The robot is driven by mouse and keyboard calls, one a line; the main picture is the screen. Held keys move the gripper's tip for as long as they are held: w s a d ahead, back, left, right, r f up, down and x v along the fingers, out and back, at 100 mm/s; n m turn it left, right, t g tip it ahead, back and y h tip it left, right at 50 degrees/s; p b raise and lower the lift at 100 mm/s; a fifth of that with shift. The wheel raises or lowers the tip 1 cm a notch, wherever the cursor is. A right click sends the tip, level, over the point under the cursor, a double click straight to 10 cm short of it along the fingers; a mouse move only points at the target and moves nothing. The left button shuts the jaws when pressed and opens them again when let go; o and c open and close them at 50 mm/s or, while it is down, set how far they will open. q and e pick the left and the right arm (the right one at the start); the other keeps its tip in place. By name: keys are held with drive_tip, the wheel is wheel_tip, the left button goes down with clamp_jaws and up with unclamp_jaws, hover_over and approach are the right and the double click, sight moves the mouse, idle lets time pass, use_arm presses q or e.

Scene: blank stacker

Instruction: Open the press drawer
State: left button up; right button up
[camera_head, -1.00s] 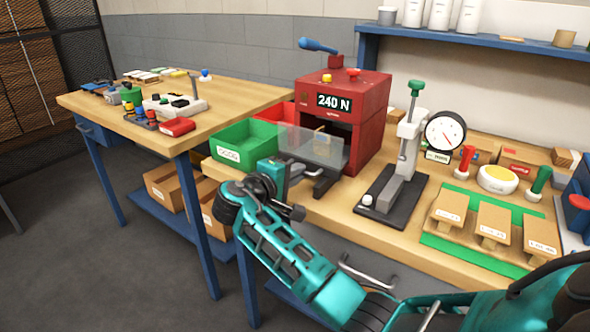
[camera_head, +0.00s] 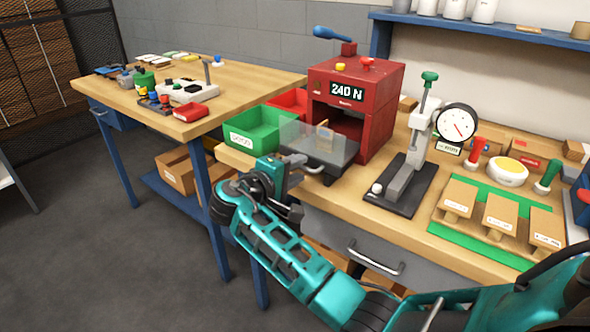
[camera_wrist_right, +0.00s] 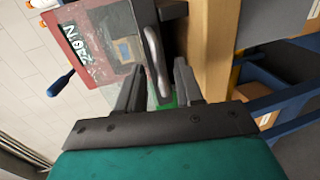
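The red press (camera_head: 382,105) stands on the workbench with a "240 N" display. Its dark drawer (camera_head: 335,167) sticks out of the front opening behind a clear panel (camera_head: 303,138), and a small wooden piece (camera_head: 325,138) shows inside. My right gripper (camera_head: 295,168) is at the drawer's front. In the right wrist view the light grey drawer handle (camera_wrist_right: 152,45) lies between the two fingers of the gripper (camera_wrist_right: 160,72), with gaps visible, so the fingers look open. The press (camera_wrist_right: 78,32) also shows there. My left gripper is not in view.
A green bin (camera_head: 262,130) and a red bin (camera_head: 290,100) sit left of the press. A lever stand (camera_head: 405,180) with a dial gauge (camera_head: 457,122) is to its right. Below the benchtop is a grey bench drawer with a metal handle (camera_head: 376,260).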

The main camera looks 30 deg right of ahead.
drive_tip(key=v, duration=1.3)
